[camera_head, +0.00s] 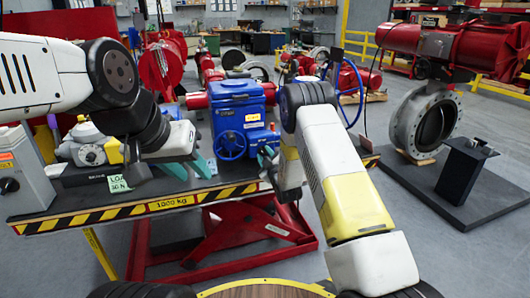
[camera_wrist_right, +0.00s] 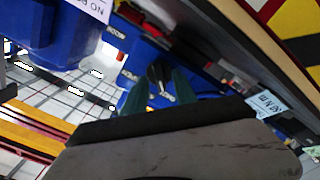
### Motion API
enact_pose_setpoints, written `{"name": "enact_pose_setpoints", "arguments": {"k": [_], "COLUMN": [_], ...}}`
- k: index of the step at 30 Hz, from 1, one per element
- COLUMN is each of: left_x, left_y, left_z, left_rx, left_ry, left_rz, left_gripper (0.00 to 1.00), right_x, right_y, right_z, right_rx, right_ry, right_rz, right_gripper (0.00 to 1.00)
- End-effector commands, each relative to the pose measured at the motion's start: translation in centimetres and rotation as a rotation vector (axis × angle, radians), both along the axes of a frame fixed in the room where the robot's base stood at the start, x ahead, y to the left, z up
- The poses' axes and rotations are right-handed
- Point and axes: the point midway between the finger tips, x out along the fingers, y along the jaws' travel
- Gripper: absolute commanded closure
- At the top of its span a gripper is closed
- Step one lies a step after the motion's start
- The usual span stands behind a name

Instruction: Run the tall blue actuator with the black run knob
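The tall blue actuator (camera_head: 236,106) stands on the lift table, with a blue handwheel (camera_head: 231,144) on its front. My right gripper (camera_head: 268,158) is at its lower right side, partly hidden by my arm. In the right wrist view, two teal fingers (camera_wrist_right: 160,88) stand apart, one each side of a black knob (camera_wrist_right: 158,72) on a blue housing (camera_wrist_right: 135,65). I cannot tell whether they touch the knob. My left gripper (camera_head: 190,167) is left of the handwheel, its teal fingers apart and empty.
The lift table has a black-and-yellow front edge (camera_head: 170,204). A grey box (camera_head: 22,165) and a white-and-yellow device (camera_head: 88,147) sit at its left. A large grey valve (camera_head: 424,120) with a red actuator (camera_head: 440,45) stands at right.

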Motion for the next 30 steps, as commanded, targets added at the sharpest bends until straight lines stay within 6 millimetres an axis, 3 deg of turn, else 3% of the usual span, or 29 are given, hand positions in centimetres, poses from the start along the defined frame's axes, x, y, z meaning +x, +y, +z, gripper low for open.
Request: {"name": "enact_pose_setpoints", "arguments": {"k": [5,10,22,30], "left_x": [0.00,0.00,0.00,0.00], "left_y": [0.00,0.00,0.00,0.00], "left_z": [0.00,0.00,0.00,0.00], "left_rx": [0.000,0.000,0.000,0.000], "left_ry": [0.000,0.000,0.000,0.000], "left_rz": [0.000,0.000,0.000,0.000], "left_gripper": [0.64,0.64,0.64,0.64], "right_x": [-0.01,-0.03,-0.03,-0.03], "right_y": [0.00,-0.01,-0.10,-0.16], "right_z": [-0.02,-0.01,-0.04,-0.01], "right_rx": [0.000,0.000,0.024,0.161], "right_ry": [0.000,0.000,0.009,0.054], "right_rz": [0.000,0.000,-0.001,-0.001], "right_gripper": [0.66,1.00,1.00,1.00]}}
